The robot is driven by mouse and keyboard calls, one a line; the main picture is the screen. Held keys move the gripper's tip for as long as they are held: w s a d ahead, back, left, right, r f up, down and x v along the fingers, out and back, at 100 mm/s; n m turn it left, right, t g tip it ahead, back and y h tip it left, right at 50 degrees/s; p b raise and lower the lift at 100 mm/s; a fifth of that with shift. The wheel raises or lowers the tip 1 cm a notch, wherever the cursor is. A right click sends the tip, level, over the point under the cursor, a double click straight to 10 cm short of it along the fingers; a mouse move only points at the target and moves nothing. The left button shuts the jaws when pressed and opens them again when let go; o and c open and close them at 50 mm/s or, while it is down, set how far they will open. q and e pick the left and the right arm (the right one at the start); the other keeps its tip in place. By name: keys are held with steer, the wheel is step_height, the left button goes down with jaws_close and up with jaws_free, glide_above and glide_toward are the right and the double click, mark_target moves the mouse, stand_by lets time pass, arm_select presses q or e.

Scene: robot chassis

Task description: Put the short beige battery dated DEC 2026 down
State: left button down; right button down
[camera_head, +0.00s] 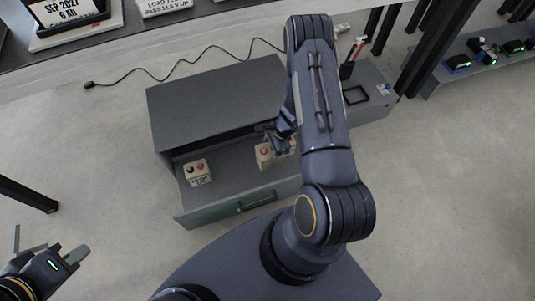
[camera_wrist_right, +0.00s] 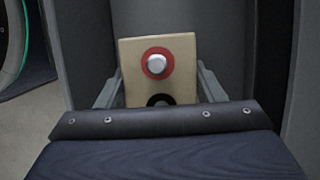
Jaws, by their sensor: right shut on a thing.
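A short beige battery (camera_head: 264,156) with a red-ringed terminal is at my right gripper (camera_head: 279,138), over the right part of the open drawer (camera_head: 225,194). The right wrist view shows this battery (camera_wrist_right: 158,75) between the two fingers (camera_wrist_right: 160,88), its red ring and black terminal facing the camera. My right gripper is shut on it. Its date label is hidden, and I cannot tell whether it touches the drawer floor. A second beige battery (camera_head: 197,172) with a black label stands in the drawer's left part. My left gripper (camera_head: 47,250) is open and empty at the lower left.
The grey cabinet (camera_head: 210,100) stands behind the drawer. Bare drawer floor shows between the two batteries. A grey box (camera_head: 365,92) with a red-handled tool stands to the right. A black cable (camera_head: 175,68) lies on the floor. A bench (camera_head: 110,38) runs along the top left.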

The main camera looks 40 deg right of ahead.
steer(key=shift+w+a+f+b, duration=0.75)
steer(key=shift+w+a+f, duration=0.5)
steer(key=shift+f, duration=0.6)
steer(key=shift+w+a+f+b, duration=0.7)
steer(key=shift+w+a+f, duration=0.55)
steer(key=shift+f, duration=0.65)
steer(key=shift+w+a+f+b, duration=0.75)
steer(key=shift+w+a+f, duration=0.25)
steer(key=shift+a+f, duration=0.65)
steer(key=shift+d+f, duration=0.2)
steer(key=shift+f, duration=0.15)
steer(key=shift+c, duration=1.9)
jaws_free()
steer(key=shift+s, duration=0.1)
steer(key=shift+r, duration=0.1)
